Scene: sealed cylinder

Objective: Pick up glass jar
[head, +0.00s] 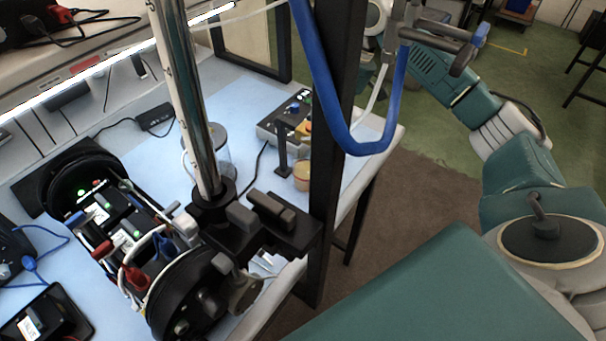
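A clear, see-through cylinder (219,157) that looks like a glass jar stands on the light blue bench mat. The steel pole in front hides part of it. A small amber-coloured jar or cup (302,177) stands farther right on the mat, close to the black frame post. I cannot tell for sure which of the two is the glass jar. My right arm, teal and grey, reaches up along the right side, away from the bench. Its gripper fingers cannot be made out. My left gripper is not in view.
A black-ended device with wires and green lights (115,233) fills the bench's left front. A steel pole (186,90) with a black clamp and a black frame post (335,130) stand before the jars. A control box (290,118) sits behind. A blue hose (365,148) loops by the post.

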